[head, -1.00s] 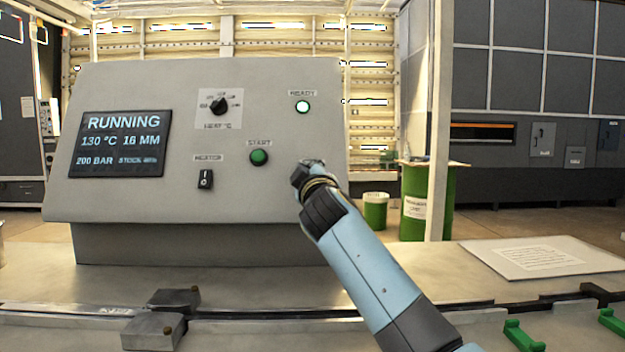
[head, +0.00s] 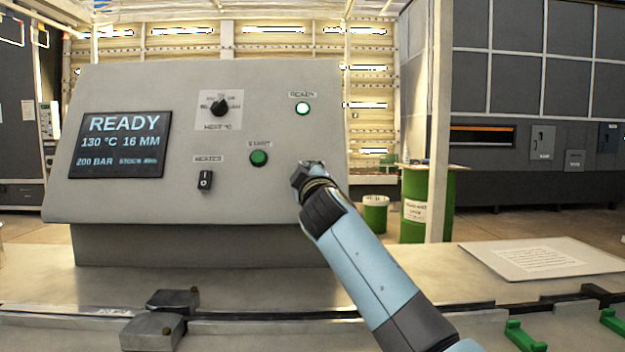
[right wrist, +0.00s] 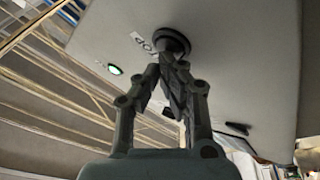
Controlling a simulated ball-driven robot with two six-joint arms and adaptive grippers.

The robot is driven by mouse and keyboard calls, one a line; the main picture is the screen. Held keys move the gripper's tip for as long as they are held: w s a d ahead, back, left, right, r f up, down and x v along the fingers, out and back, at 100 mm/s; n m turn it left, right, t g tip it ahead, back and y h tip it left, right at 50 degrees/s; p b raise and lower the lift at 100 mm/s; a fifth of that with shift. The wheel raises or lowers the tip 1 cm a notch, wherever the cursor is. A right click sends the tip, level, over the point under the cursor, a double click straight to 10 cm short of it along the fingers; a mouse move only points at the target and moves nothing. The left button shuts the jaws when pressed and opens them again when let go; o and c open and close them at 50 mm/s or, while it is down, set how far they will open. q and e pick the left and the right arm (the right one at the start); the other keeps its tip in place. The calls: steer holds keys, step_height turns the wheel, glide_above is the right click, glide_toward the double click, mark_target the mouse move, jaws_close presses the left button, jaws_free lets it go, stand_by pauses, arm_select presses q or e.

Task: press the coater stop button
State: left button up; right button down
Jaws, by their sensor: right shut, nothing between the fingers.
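The grey control panel (head: 120,205) stands on the bench in the head view, its screen (head: 122,142) reading READY, 130 °C, 16 MM. The stop button (right wrist: 172,42) is a dark round knob in the right wrist view, beside lettering that ends in "OP". It is hidden behind my right gripper in the head view. My right gripper (head: 310,170) is at the panel's lower right. Its shut, empty fingertips, also in the right wrist view (right wrist: 168,60), are at the button's near edge; I cannot tell if they touch it. My left gripper is not in view.
A green START button (head: 259,158), a heater switch (head: 205,180), a heat dial (head: 220,107) and a lit READY lamp (head: 303,108) are on the panel. A white board (head: 535,255) lies on the bench at right. Green drums (head: 415,215) stand behind.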

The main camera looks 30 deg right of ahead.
steer(key=shift+w+f, duration=0.1)
stand_by(0.5)
steer(key=shift+s+a+r+p, duration=0.3)
steer(key=shift+s+r+p, duration=0.1)
steer(key=shift+s+p, duration=0.3)
steer(key=shift+s, duration=0.1)
steer(key=s+p, duration=0.1)
steer(key=s+a+r+p, duration=0.2)
steer(key=s, duration=0.1)
steer(key=shift+r, duration=0.15)
stand_by(0.8)
